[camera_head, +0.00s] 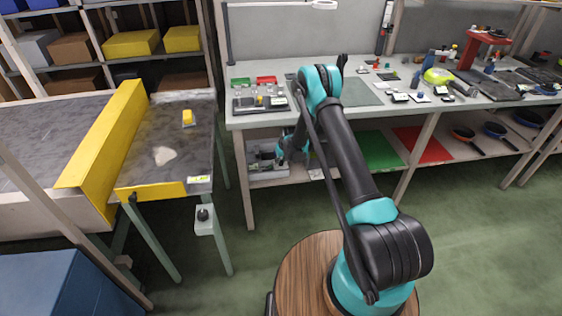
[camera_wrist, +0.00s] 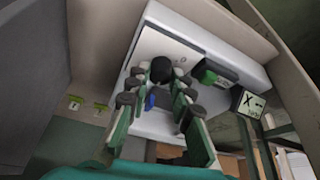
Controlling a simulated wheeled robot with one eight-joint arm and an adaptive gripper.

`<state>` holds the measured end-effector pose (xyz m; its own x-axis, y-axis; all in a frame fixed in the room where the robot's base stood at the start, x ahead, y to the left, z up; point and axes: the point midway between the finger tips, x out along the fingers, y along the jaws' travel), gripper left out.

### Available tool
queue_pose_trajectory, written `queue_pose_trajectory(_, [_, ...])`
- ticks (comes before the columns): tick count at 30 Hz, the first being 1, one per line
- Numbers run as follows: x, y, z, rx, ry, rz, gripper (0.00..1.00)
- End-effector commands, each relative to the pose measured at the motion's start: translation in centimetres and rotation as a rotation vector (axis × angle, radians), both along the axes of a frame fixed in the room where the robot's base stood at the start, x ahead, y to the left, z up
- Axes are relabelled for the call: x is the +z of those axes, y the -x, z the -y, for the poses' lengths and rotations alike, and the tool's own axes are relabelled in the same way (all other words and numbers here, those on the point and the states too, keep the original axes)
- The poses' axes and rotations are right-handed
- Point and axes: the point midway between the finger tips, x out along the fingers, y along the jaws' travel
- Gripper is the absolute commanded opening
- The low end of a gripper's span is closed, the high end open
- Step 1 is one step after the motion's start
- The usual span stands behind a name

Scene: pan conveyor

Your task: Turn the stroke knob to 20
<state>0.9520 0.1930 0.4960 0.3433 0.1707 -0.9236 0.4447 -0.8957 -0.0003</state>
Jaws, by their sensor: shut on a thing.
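The stroke knob (camera_wrist: 160,68) is a dark round knob on the pale face of a machine (camera_wrist: 188,28), seen in the wrist view. My gripper (camera_wrist: 162,80) has its fingers on either side of the knob and is shut on it. The number the knob points to cannot be read. In the head view the machine (camera_head: 262,172) sits under the workbench at its left end. My gripper (camera_head: 281,153) reaches in beside it there, mostly hidden by my arm.
A green switch (camera_wrist: 208,77) sits right of the knob, and a small sign with an X (camera_wrist: 249,103) is farther right. The bench (camera_head: 237,121) stands above my gripper, with its left leg (camera_head: 245,180) close by. The conveyor (camera_head: 140,165) is to the left.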

Motion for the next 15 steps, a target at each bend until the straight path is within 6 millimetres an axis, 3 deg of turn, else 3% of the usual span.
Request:
queue_pose_trajectory(5, [-0.01, 0.08, 0.07, 0.001, 0.001, -0.002, 0.00])
queue_pose_trajectory(6, [-0.01, 0.09, 0.07, 0.001, 0.001, -0.002, 0.25])
queue_pose_trajectory(10, [-0.01, 0.06, 0.06, 0.001, 0.001, -0.002, 0.41])
queue_pose_trajectory(15, [-0.01, 0.04, 0.04, 0.002, 0.001, -0.001, 0.42])
